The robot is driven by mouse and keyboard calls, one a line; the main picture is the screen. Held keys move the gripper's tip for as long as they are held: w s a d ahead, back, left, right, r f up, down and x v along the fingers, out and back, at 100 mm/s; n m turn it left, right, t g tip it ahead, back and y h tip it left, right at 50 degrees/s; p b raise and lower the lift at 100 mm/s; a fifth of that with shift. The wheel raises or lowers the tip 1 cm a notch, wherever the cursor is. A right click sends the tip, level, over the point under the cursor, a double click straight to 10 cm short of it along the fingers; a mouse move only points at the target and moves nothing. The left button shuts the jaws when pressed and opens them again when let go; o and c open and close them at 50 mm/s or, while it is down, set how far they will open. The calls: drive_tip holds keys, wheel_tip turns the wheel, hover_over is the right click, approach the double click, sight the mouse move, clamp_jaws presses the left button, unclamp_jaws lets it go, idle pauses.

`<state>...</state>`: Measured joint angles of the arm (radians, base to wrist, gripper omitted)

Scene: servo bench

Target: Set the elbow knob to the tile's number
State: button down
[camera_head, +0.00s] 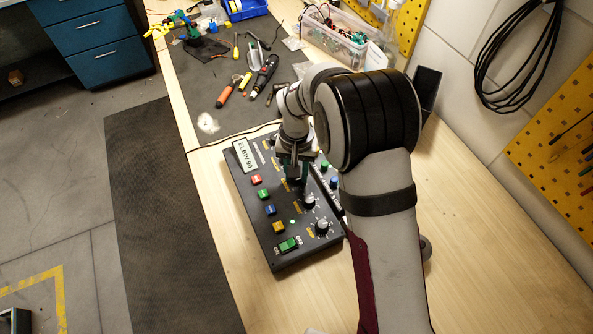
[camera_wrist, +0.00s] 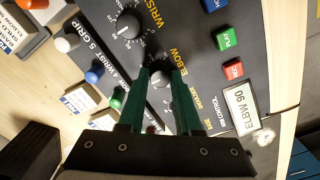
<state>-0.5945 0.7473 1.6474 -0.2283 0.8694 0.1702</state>
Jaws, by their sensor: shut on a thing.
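The black control panel (camera_head: 246,195) lies on the bench. Its tile (camera_head: 245,153) reads "ELBW 90" and sits at the panel's far left corner; the tile also shows in the wrist view (camera_wrist: 242,108). My gripper (camera_head: 297,188) points down over the panel. In the wrist view, its green fingers (camera_wrist: 161,72) are shut on the elbow knob (camera_wrist: 160,79), one on each side, beside the yellow ELBOW label. The knob's pointer and scale are mostly hidden by the fingers. In the head view my gripper hides this knob.
The wrist knob (camera_wrist: 127,25) stands close beside the gripped knob. Red (camera_head: 256,180), green, blue and yellow buttons line the panel's left side. A green ON/OFF switch (camera_head: 289,244) is at the near end. Tools such as an orange-handled screwdriver (camera_head: 224,95) lie on the mat beyond.

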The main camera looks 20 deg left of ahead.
drive_tip(key=c, duration=0.6)
unclamp_jaws()
wheel_tip(320, 180, up, 16)
drive_tip(key=shift+f, duration=0.1)
drive_tip(key=s+d+r+m, duration=0.35)
drive_tip(key=s+d, duration=0.25)
drive_tip(key=d, duration=0.5)
drive_tip(key=s+d+f+m+y, duration=0.1)
drive_tip(key=s+d+m, duration=0.1)
drive_tip(key=s+d, duration=0.3)
drive_tip(key=s+d+f+m, duration=0.1)
drive_tip(key=s+d, duration=0.4)
drive_tip(key=s, duration=0.7)
drive_tip(key=shift+s+f+m+y, duration=0.25)
drive_tip(key=shift+m+y, duration=0.15)
drive_tip(key=shift+m, duration=0.25)
